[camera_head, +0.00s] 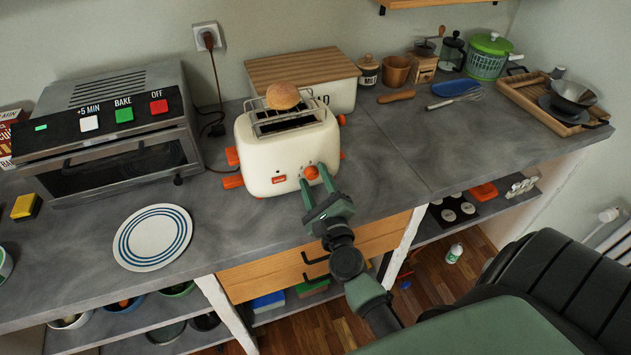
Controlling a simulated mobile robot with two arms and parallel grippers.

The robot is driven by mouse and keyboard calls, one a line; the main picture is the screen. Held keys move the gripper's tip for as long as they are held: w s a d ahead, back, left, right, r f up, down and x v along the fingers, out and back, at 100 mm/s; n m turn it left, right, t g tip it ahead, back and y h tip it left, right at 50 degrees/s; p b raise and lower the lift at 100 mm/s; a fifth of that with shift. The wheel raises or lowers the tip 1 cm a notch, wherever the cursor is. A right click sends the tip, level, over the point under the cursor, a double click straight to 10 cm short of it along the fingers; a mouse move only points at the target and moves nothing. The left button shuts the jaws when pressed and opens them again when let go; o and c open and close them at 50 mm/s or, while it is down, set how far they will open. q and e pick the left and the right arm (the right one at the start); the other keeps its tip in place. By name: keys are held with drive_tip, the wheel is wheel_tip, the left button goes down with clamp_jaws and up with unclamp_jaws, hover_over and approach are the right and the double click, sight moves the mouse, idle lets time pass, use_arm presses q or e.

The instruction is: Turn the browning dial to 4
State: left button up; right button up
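The cream toaster (262,156) stands near the middle of the counter, with a bun (282,95) resting on the rack over its slots. Its orange browning dial (311,172) is on the front face, at the right. The dial's marks and pointer are too small to read. My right gripper (315,179) reaches up from below, its fingertips apart on either side of the dial. I cannot tell whether they touch it, and they partly hide the area around it. My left gripper is not in view.
A toaster oven (120,155) stands to the left, with a striped plate (152,237) in front of it. A bread box (335,90) is close behind the toaster. The counter right of the toaster is mostly clear, with a wooden tray (527,98) at the far right.

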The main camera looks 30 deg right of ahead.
drive_tip(key=shift+s+f, duration=0.1)
drive_tip(key=shift+f, duration=0.05)
drive_tip(key=shift+s+a+f, duration=0.1)
drive_tip(key=shift+s+a, duration=0.05)
drive_tip(key=shift+s, duration=0.15)
drive_tip(key=b+v, duration=0.2)
drive_tip(key=v, duration=0.4)
drive_tip(key=shift+s, duration=0.2)
drive_tip(key=shift+s+a+b, duration=0.1)
drive_tip(key=shift+s+b, duration=0.15)
drive_tip(key=shift+b, duration=0.05)
